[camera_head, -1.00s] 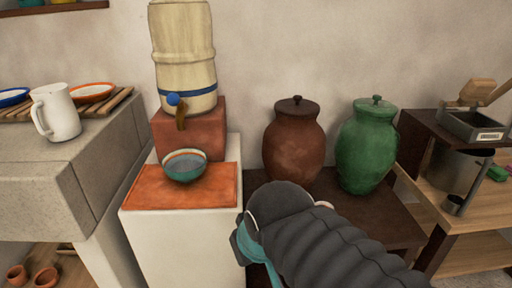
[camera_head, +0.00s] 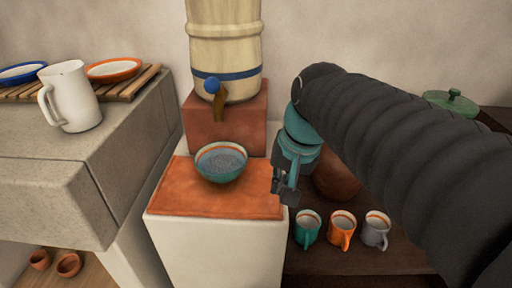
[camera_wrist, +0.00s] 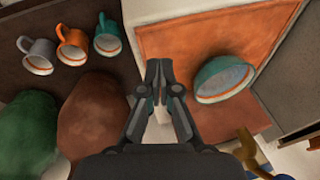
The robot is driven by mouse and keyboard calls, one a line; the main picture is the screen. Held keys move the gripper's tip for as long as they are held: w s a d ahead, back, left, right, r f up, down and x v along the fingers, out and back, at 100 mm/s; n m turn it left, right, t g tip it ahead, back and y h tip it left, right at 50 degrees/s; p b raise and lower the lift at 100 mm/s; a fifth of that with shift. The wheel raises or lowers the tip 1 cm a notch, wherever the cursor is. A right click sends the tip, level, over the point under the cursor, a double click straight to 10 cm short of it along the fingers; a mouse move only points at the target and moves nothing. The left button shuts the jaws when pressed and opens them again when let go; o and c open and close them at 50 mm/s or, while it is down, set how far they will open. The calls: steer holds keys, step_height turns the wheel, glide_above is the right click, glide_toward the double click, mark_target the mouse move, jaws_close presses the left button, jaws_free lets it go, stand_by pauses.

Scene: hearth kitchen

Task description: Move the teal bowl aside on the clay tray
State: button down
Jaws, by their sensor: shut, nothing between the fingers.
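The teal bowl (camera_head: 221,163) sits on the orange clay tray (camera_head: 225,202), near the tray's back edge and under the dispenser's tap. It has a white and orange rim and a grey-blue inside. In the wrist view the bowl (camera_wrist: 223,79) is to the right of my gripper (camera_wrist: 154,66), with bare clay tray (camera_wrist: 170,38) between them. In the head view my gripper (camera_head: 280,199) is at the tray's right edge, apart from the bowl. Its fingers are closed together with nothing between them.
A wooden dispenser (camera_head: 224,40) with a tap (camera_head: 219,102) stands on a clay block (camera_head: 205,128) behind the bowl. Teal (camera_head: 308,227), orange (camera_head: 342,230) and grey (camera_head: 375,230) mugs stand at lower right. A white pitcher (camera_head: 72,97) is on the left counter. The tray's front is clear.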

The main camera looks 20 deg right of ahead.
steer(key=w+d+r+m+g+y+b, duration=0.15)
steer(key=w+d+m+y, duration=0.35)
steer(key=w, duration=0.5)
steer(key=w+d+m+g+y+b, duration=0.25)
steer(key=w+d+m, duration=0.35)
steer(key=w, duration=0.5)
steer(key=shift+g, duration=0.3)
steer(key=b+x, duration=0.1)
steer(key=x, duration=0.8)
steer(key=shift+s+b, duration=0.15)
steer(key=shift+b, duration=0.15)
steer(key=a, duration=0.3)
steer(key=shift+s+a+f, duration=0.1)
steer(key=shift+s+f, duration=0.05)
steer(key=shift+s, duration=0.1)
steer(key=shift+s+a+b, duration=0.1)
steer(key=shift+a+b, duration=0.2)
steer(key=shift+a, duration=0.25)
steer(key=shift+a, duration=0.1)
